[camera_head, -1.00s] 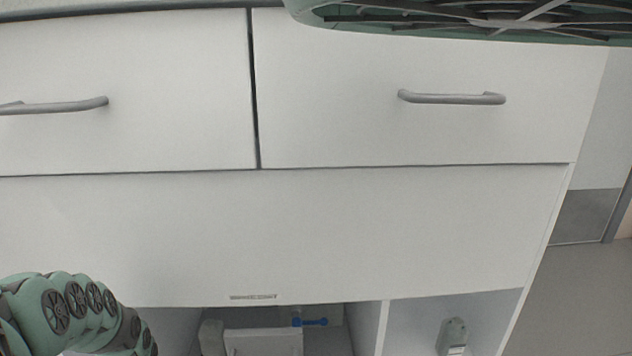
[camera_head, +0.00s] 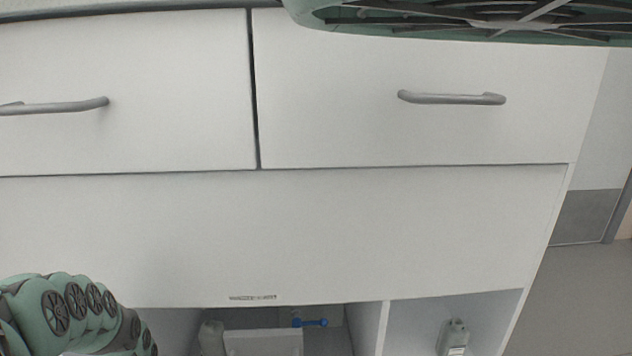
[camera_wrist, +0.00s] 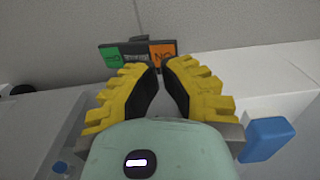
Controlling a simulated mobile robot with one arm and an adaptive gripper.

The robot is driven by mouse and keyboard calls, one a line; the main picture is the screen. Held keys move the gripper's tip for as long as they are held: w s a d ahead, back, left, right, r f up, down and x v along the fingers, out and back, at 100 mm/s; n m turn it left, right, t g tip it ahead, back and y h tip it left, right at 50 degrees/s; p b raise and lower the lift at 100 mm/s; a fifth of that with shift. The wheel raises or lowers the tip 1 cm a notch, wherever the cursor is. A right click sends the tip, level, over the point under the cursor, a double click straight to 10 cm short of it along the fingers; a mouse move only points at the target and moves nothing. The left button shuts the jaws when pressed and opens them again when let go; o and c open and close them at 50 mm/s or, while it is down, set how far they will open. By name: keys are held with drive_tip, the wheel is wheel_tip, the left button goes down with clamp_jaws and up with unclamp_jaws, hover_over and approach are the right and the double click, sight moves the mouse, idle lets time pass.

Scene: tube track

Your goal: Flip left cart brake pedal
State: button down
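In the wrist view, a dark pedal bar (camera_wrist: 138,54) with a green left end and an orange right end lies just beyond my fingertips. A short dark stem rises behind its middle. My gripper (camera_wrist: 160,68) has yellow ridged fingers with black pads. The fingertips are nearly together with a thin gap and nothing seen between them. They overlap the pedal's lower edge in the picture; I cannot tell whether they touch it. The head view shows neither the fingertips nor the pedal.
The head view is filled by a white cabinet front (camera_head: 330,225) with two grey drawer handles (camera_head: 452,98). Open compartments below hold a white box (camera_head: 262,341), a blue item (camera_head: 311,323) and a grey bottle-like item (camera_head: 455,338). A blue block (camera_wrist: 265,138) is right of my gripper.

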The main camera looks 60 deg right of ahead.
drive_tip(key=shift+f+b, duration=1.5)
drive_tip(key=shift+f, duration=0.45)
idle(0.8)
drive_tip(key=shift+r, duration=0.1)
wheel_tip(320, 180, up, 7)
drive_tip(key=p, duration=0.7)
